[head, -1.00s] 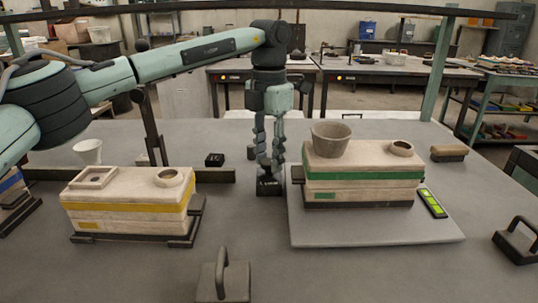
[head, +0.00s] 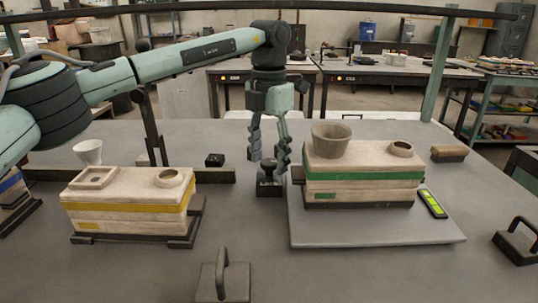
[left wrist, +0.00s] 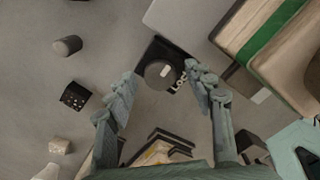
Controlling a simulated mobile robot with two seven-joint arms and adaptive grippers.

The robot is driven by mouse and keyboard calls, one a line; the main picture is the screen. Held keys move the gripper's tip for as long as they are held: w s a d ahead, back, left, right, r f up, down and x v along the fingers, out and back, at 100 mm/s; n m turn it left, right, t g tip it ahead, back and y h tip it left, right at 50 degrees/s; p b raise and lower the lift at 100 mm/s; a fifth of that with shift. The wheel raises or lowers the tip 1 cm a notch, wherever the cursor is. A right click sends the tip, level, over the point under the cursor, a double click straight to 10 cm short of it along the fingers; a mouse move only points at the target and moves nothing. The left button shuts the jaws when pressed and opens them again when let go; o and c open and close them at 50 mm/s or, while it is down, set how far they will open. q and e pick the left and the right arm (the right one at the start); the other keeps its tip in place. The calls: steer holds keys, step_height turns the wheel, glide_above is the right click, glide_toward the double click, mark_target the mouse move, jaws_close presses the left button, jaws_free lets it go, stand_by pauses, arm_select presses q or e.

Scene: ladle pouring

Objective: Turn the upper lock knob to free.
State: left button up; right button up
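A dark round knob (left wrist: 158,73) with a short pale mark sits on a black block (head: 268,190) left of the green-banded mould. Lettering on the block, partly covered, seems to read "LOCK" in the left wrist view. My left gripper (head: 268,166) points straight down above the block, fingers spread. In the left wrist view my left gripper (left wrist: 161,74) has one fingertip on each side of the knob, with a gap on the left; I cannot tell whether the right fingertip touches. My right gripper is not in view.
The green-banded mould (head: 362,178) with a grey cup (head: 331,140) stands on a light plate (head: 375,228) to the right. A yellow-banded mould (head: 128,205) stands left. A small black box (head: 215,160) and a handled block (head: 223,283) are nearby. The table between is clear.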

mark_target(269, 161)
arm_select(q)
step_height(269, 161, up, 12)
stand_by(0.6)
